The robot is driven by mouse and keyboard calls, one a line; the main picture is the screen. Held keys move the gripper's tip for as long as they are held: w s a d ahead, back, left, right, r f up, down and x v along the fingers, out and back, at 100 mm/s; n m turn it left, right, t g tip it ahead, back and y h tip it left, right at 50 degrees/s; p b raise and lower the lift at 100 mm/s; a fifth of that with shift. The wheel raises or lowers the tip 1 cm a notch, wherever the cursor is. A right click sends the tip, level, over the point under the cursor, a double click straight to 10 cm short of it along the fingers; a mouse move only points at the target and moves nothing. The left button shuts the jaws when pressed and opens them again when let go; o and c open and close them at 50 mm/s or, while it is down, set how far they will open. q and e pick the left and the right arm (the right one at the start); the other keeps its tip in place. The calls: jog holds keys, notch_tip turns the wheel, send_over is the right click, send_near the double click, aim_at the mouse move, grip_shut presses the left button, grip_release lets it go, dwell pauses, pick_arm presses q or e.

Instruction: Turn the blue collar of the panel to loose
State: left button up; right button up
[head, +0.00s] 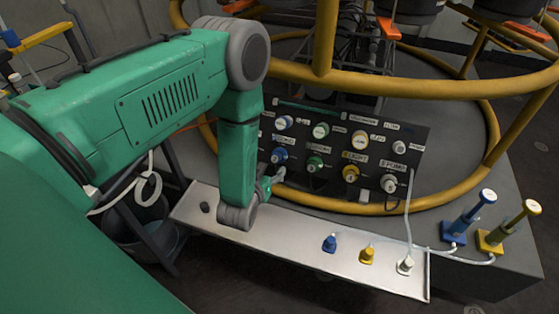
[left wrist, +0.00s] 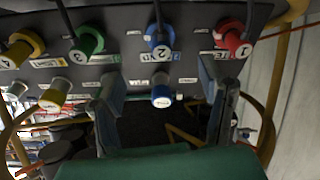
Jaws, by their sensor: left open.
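The dark panel (head: 330,138) carries rows of coloured knobs or collars. In the head view a blue one (head: 280,155) sits in the lower row at the left, with another blue one (head: 284,122) above it. In the left wrist view a large blue collar (left wrist: 159,47) marked 2 is at the top, and a smaller blue knob (left wrist: 162,94) with a white cap is below it. My left gripper (head: 275,177) is at the panel's lower left. It is open; its fingers (left wrist: 165,88) stand on both sides of the smaller blue knob, with gaps. My right gripper is out of view.
A red collar (left wrist: 233,42), a green one (left wrist: 88,40) and a yellow one (left wrist: 24,45) are beside the blue. A yellow rail (head: 440,205) curves around the panel. Small blue, yellow and white plugs stand on the light shelf (head: 300,232). Handled fittings (head: 470,215) stand right.

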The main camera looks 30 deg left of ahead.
aim_at(279, 156)
pick_arm(q)
jog(key=b+x, duration=0.3)
jog(key=x, duration=0.8)
jog(key=shift+d+b, duration=0.15)
jog(key=shift+b, duration=0.25)
jog(key=shift+w+a+f, duration=0.2)
jog(key=shift+w, duration=0.15)
jog(key=c, duration=1.2)
